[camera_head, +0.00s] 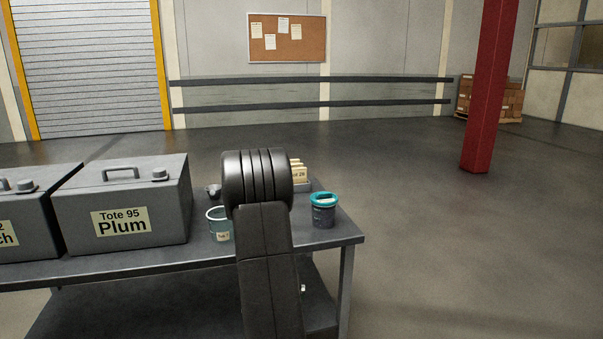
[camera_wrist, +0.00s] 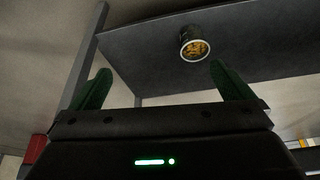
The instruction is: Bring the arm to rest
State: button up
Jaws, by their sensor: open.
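My gripper (camera_wrist: 160,72) shows in the wrist view as two green fingers standing wide apart, open, with nothing between them. A round container (camera_wrist: 195,43) with a pale rim and orange-yellow pieces inside is beyond the right fingertip, apart from it. In the head view my arm rises in front of the bench, its dark rounded joint covering part of the bench top. My gripper cannot be seen in that view.
A red column (camera_head: 487,90) stands right. Open floor lies right of the bench.

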jog(key=s+d+r+p, duration=0.2)
jog(key=r+p, duration=0.3)
jog(key=r, duration=0.3)
jog(key=s+d+r+m+p, duration=0.1)
jog(key=s+d+r+p, duration=0.2)
jog(key=r, duration=0.6)
jog(key=shift+s+d+h+p, duration=0.25)
jog(key=shift+d+p, duration=0.2)
jog(key=shift+p, duration=0.85)
jog(key=shift+r, duration=0.2)
